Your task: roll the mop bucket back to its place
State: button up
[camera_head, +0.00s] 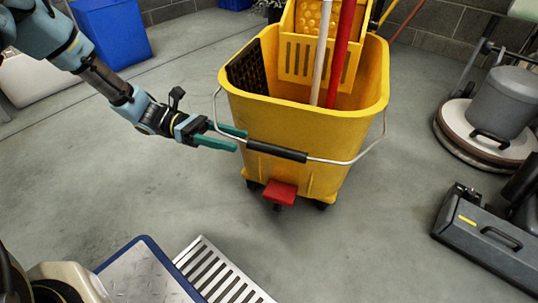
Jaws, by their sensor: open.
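The yellow mop bucket (290,135) stands upright on the grey floor in the middle of the view. A yellow wringer (309,60) sits at its far side. A wire handle with a black grip (277,151) hangs across its front, above a red pedal or block (279,193). A white pole (320,50) and a red pole (341,50) rise from it. My gripper (235,139) is open, its green fingers pointing right at the left end of the black grip. I cannot tell whether the fingers touch the handle.
A floor grate (222,272) lies at the front, beside a blue-edged platform (145,272). A round floor machine (490,125) and a grey floor tool (490,240) stand at right. A blue bin (110,32) is at back left.

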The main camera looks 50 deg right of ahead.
aim_at(269, 149)
jog(key=b+x, duration=0.3)
jog(key=x, duration=0.5)
jog(key=shift+s+f, duration=0.15)
jog(key=shift+s, duration=0.05)
jog(key=shift+s+d+b, duration=0.25)
jog(key=shift+s+b, duration=0.1)
jog(key=shift+s, duration=0.05)
grip_shut()
dwell(0.8)
